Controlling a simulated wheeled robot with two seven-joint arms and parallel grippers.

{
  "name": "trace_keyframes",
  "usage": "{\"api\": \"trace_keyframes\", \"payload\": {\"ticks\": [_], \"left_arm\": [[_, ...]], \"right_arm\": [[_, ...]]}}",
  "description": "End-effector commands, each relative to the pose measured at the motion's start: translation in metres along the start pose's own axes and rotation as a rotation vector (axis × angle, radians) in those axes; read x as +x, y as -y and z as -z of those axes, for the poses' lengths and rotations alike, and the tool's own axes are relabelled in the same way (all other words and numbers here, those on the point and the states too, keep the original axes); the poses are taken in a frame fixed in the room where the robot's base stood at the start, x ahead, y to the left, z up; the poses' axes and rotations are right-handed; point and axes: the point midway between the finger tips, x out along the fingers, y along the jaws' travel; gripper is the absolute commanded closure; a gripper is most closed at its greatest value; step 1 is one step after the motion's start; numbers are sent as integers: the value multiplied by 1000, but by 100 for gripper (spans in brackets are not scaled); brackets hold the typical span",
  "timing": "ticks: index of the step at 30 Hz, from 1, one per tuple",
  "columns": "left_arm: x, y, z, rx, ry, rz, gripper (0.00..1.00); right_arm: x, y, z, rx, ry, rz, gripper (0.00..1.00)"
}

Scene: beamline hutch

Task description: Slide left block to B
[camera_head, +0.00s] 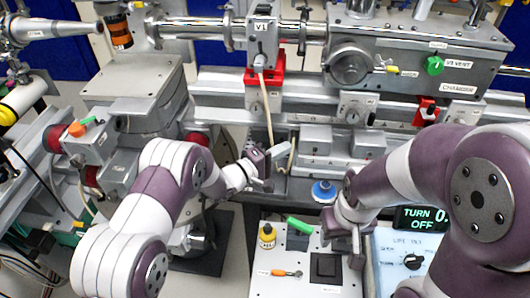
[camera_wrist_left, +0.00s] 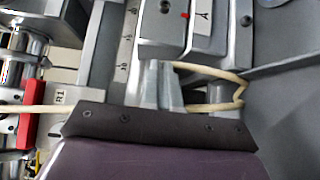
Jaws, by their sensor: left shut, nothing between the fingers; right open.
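The left block (camera_head: 315,138) is a silver-grey block on the slide rail at the middle of the head view. A second silver block (camera_head: 368,143) sits to its right. In the left wrist view a grey block (camera_wrist_left: 175,28) with a white label and red mark lies just beyond my fingers; which block it is I cannot tell for sure. My left gripper (camera_head: 275,155) is shut and empty at the left end of the rail; its fingers also show in the left wrist view (camera_wrist_left: 158,88). Contact with the block is unclear. My right gripper (camera_head: 343,245) is open over the front panel, partly hidden.
A beige cable (camera_wrist_left: 215,75) loops beside my left fingers. A marked scale strip (camera_wrist_left: 125,60) runs along the rail. The chamber (camera_head: 420,65) stands behind.

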Motion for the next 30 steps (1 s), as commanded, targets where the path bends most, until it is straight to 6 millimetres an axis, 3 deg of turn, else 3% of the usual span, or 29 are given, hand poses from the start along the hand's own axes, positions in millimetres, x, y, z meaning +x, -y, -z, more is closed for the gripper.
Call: {"api": "trace_keyframes", "payload": {"ticks": [6, 16, 24, 30], "left_arm": [[11, 0, -11, 2, 0, 1, 100], [12, 0, -12, 2, -1, 0, 100], [42, 1, -42, 3, 3, -2, 100], [47, 0, -47, 2, -1, 0, 100]], "right_arm": [[-3, 0, 0, 0, 0, 0, 52], [-2, 0, 0, 0, 0, 0, 52], [5, 0, -1, 0, 0, 0, 52], [5, 0, -1, 0, 0, 0, 52]]}}
